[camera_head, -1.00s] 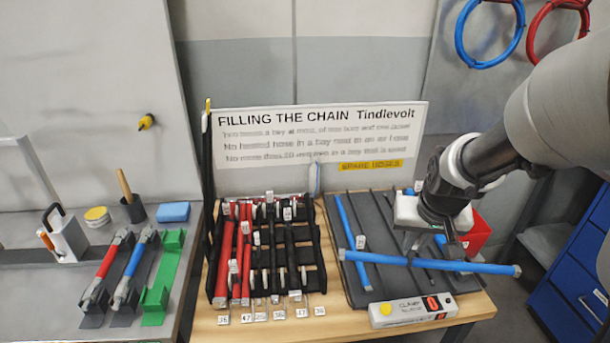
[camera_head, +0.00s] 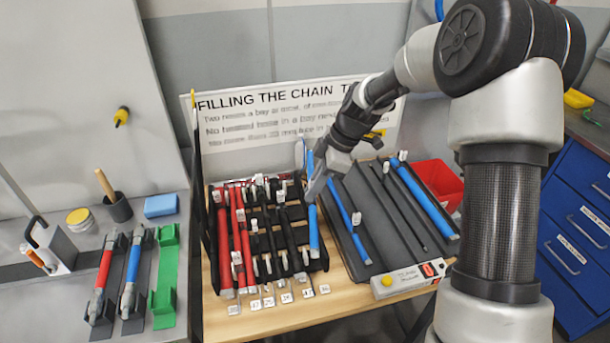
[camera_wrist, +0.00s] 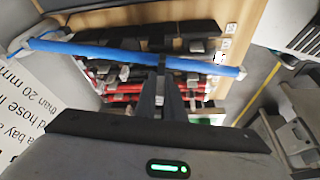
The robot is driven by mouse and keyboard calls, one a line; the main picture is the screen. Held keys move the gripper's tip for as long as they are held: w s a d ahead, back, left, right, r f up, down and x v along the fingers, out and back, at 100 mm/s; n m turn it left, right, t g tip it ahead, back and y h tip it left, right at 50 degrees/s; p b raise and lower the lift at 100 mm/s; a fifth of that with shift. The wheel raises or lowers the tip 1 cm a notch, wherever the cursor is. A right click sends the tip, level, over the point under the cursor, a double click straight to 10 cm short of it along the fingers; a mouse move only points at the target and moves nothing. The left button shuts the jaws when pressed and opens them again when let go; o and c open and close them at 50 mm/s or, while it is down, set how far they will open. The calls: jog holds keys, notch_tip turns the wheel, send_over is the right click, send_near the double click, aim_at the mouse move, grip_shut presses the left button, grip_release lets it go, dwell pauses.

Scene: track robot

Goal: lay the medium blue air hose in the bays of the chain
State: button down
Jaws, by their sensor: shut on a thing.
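My gripper (camera_head: 318,184) is shut on a blue hose (camera_head: 313,228), which also shows in the wrist view (camera_wrist: 110,50). The hose runs lengthwise along the right side of the black chain (camera_head: 325,258), over or in its rightmost bay; I cannot tell whether it touches the bottom. My gripper hides part of its upper half. In the wrist view, the fingers (camera_wrist: 165,80) grip it near its middle and it crosses the picture. Red hoses (camera_head: 223,245) lie in the chain's left bays. A thinner blue hose (camera_head: 348,225) and a thicker one (camera_head: 424,200) lie on the dark mat (camera_head: 375,235).
A sign (camera_head: 235,125) stands behind the chain. A white clamp box (camera_head: 410,279) with a yellow button sits at the mat's front edge. A red bin (camera_head: 440,178) is behind the mat. Number tags (camera_head: 268,301) line the chain's front.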

jog(key=n, duration=0.1)
jog(key=a+n, duration=0.1)
jog(key=a+g, duration=0.1)
jog(key=shift+w+r+n, duration=0.25)
jog(key=shift+w+n, duration=0.1)
jog(key=shift+n, duration=0.05)
jog(key=shift+f, duration=0.1)
jog(key=shift+f+b, duration=3.95)
jog(key=shift+f, duration=1.15)
jog(key=c, duration=1.8)
grip_release()
jog(key=shift+o, duration=0.2)
jog(key=p+v, duration=0.2)
jog(key=v, duration=1.5)
jog(key=shift+r, duration=0.25)
